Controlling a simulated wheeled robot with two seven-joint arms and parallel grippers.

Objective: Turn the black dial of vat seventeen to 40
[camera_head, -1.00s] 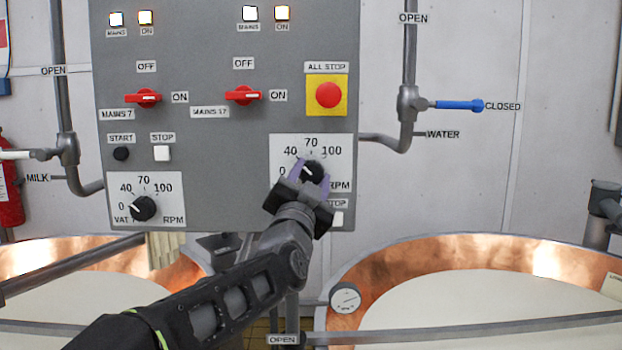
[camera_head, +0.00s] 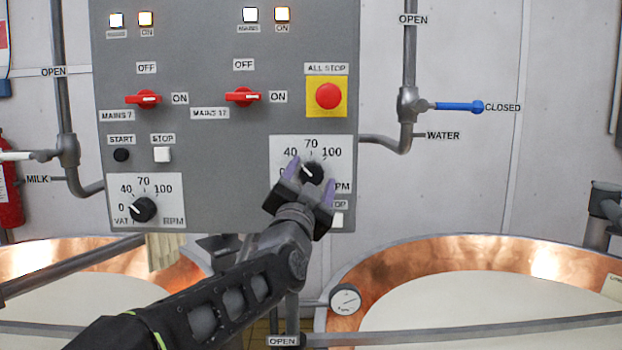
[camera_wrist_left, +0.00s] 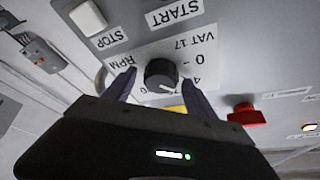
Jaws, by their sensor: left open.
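The black dial of vat seventeen (camera_head: 312,173) sits on a white scale plate at the lower right of the grey panel. Its white pointer mark slants up and left, roughly toward the 40. My left gripper (camera_head: 312,178) is open in front of it, one finger on each side with gaps to the knob. In the left wrist view the dial (camera_wrist_left: 161,73) stands between the spread finger tips (camera_wrist_left: 158,76), and the VAT 17 label shows. My right gripper is not in view.
A STOP button (camera_head: 338,219) lies just below the dial, close to my gripper. The red ALL STOP button (camera_head: 328,95) is above it. The similar vat 7 dial (camera_head: 143,209) is at left. Copper vats (camera_head: 440,255) and a rail (camera_head: 460,331) lie below.

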